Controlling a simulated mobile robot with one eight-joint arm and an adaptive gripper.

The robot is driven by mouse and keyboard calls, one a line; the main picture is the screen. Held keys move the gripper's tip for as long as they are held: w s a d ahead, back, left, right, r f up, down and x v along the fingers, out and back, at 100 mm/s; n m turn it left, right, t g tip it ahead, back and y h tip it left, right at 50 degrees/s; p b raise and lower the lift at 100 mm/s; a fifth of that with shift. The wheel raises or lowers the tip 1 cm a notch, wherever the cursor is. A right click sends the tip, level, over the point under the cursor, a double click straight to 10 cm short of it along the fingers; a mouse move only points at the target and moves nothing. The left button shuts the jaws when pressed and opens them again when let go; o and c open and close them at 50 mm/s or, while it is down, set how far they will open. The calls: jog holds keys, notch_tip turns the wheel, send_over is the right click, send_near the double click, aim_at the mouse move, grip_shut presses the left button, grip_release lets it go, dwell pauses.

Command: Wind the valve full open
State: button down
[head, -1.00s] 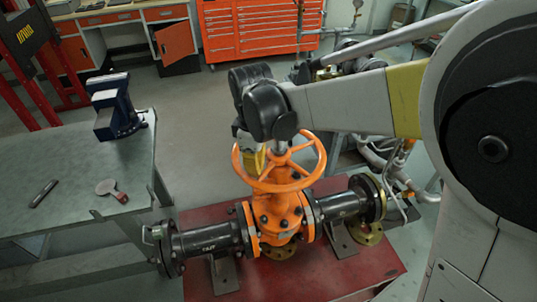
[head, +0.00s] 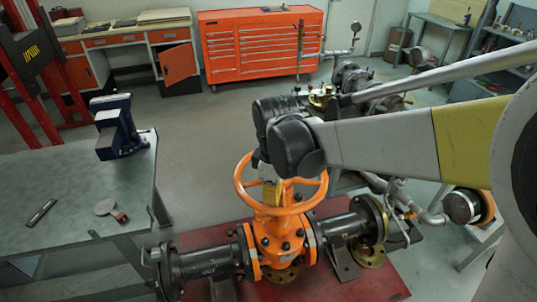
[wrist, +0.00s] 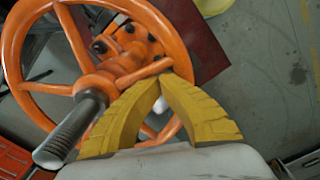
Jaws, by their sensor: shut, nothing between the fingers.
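The orange handwheel (head: 302,208) sits on top of the orange gate valve (head: 275,243), which is flanged into a dark pipe. In the wrist view the handwheel (wrist: 14,55) fills the left half, with its spokes, hub and a grey threaded stem (wrist: 72,130) showing. My gripper (head: 270,197) is over the wheel's opening in the head view, partly hidden by my wrist. In the wrist view the yellow fingers of my gripper (wrist: 160,79) meet at their tips, beside a spoke and inside the rim's outline. Whether they touch the spoke or rim, I cannot tell.
A grey workbench (head: 75,215) with a blue vise (head: 118,128) stands at the left. Other pipework with gauges (head: 460,206) is at the right. Open floor lies behind the valve, before the orange tool cabinet (head: 262,45).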

jog(key=d, duration=0.6)
notch_tip(320, 180, up, 7)
jog(key=p, duration=0.5)
jog(key=s+d+f+m+t+b, duration=0.7)
jog(key=s+d+f+m+b, duration=0.4)
jog(key=m+b, duration=0.4)
jog(key=d+f+b, duration=0.1)
jog(key=b, duration=0.2)
jog(key=shift+f+b, duration=0.4)
jog(key=shift+s, duration=0.1)
